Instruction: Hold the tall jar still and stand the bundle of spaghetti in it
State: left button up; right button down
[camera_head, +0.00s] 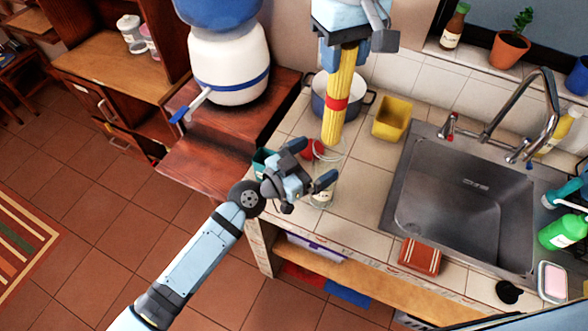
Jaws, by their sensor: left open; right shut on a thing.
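The bundle of spaghetti (345,87) is yellow with a red band and hangs upright. My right gripper (347,42) is shut on its upper end. The tall jar (324,192) is clear glass and stands on the tiled counter, partly hidden behind my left gripper (312,165). My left gripper is open, with its fingers beside or around the jar; I cannot tell whether they touch it. The lower end of the bundle shows just above the jar in the picture, and it appears to be outside the jar.
A yellow container (392,118) and a blue-white pot (318,97) stand behind on the counter. A red object (311,149) is close by the jar. The sink (460,200) is at the right.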

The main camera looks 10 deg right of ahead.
aim_at(340, 146)
pick_arm(q)
jog(key=shift+x, duration=2.15)
jog(key=c, duration=1)
jog(key=shift+c, duration=0.2)
pick_arm(e)
jog(key=shift+f, duration=6.5)
jog(key=c, duration=0.6)
grip_release()
